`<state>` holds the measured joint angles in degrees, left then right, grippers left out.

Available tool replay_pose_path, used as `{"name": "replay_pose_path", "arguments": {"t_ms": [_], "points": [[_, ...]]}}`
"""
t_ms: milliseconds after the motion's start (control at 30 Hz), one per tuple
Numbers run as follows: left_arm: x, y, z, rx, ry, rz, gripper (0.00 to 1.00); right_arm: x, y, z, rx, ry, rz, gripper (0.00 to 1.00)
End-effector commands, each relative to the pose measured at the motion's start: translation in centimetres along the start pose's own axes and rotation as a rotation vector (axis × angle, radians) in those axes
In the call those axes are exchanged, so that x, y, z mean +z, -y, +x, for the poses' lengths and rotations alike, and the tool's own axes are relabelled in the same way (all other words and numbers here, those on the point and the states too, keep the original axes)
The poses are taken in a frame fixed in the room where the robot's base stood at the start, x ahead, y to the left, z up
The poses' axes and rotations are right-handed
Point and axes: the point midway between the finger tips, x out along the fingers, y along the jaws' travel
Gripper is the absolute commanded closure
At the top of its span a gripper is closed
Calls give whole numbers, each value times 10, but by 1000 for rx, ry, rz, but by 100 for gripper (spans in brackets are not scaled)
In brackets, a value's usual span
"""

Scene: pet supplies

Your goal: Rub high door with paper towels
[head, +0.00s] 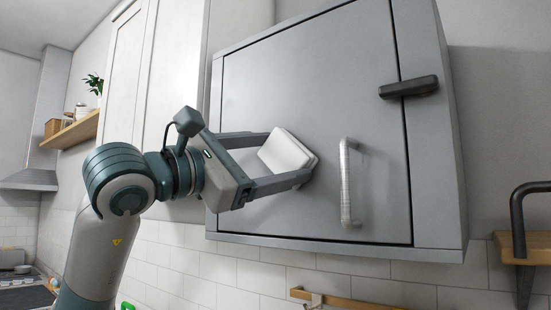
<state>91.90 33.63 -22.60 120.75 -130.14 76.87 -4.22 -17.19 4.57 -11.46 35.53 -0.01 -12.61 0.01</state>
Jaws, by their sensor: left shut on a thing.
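The high door (300,85) is a flat grey panel on a grey wall cabinet, and it is closed. It has a vertical metal handle (346,190) at its lower right and a dark latch (408,87) at its upper right. My left gripper (294,158) is shut on a white folded stack of paper towels (287,150). The towels are in front of the lower middle of the door, left of the handle. They look close to the panel, but I cannot tell whether they touch it. My right gripper is not in view.
White cabinet doors (128,75) stand behind my left arm. A wooden shelf (72,131) with a plant is at the far left. Below the cabinet are white tiles and a wooden rail (345,299). A dark bracket (517,225) juts out at the right.

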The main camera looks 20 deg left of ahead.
Motion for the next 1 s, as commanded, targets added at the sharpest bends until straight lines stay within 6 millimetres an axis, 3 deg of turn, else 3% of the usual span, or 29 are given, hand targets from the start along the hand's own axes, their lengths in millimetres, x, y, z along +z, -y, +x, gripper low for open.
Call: {"name": "replay_pose_path", "arguments": {"t_ms": [500, 1000], "points": [[-25, -25, -5, 1, -3, -2, 44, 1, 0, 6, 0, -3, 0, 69], [-28, -27, -6, 1, -2, -1, 44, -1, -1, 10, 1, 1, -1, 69]]}}
